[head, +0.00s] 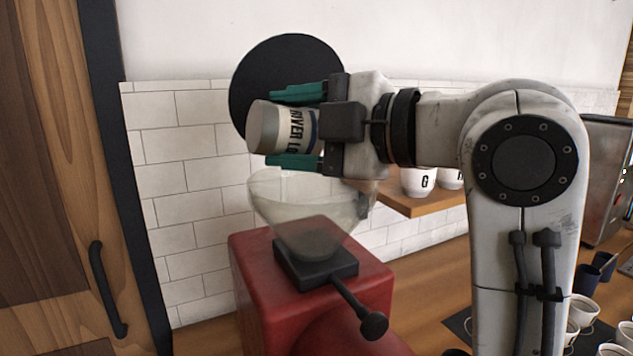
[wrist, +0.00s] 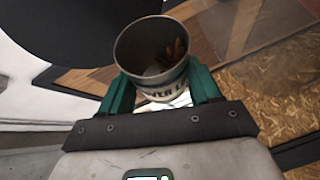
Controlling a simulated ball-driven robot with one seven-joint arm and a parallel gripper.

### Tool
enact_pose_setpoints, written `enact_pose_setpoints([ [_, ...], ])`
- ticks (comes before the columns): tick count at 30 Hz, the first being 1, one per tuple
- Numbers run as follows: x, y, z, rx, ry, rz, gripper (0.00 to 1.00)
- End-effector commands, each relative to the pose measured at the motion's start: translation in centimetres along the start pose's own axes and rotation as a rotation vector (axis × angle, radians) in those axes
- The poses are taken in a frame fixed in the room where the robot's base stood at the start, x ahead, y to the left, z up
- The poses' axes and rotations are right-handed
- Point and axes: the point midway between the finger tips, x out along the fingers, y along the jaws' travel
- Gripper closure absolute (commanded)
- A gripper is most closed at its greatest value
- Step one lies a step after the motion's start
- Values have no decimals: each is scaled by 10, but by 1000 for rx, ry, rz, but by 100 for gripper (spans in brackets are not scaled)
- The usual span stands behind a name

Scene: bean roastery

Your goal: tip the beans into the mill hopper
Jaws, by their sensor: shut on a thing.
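A pale can (head: 279,130) with dark lettering is held between the teal fingers of my gripper (head: 292,128). It lies nearly on its side, above and apart from the clear hopper (head: 305,215). The can also shows in the wrist view (wrist: 160,91), where I look into its open mouth. A few reddish-brown pieces, apparently beans, lie against its inner wall. The hopper sits on a black collar on the red mill (head: 262,275). It looks cloudy, and I make out no beans in it. No falling beans show.
A black disc (head: 270,60) is behind the can, against the white wall. White cups (head: 418,181) stand on a wooden shelf (head: 405,205) behind my arm. More cups (head: 582,311) are at the lower right. A wooden door (head: 55,180) is at the left.

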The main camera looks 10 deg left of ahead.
Motion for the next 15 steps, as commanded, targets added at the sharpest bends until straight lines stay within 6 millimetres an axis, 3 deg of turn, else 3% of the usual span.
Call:
enact_pose_setpoints([
  [15,-2,2,2,60,16,33,82],
])
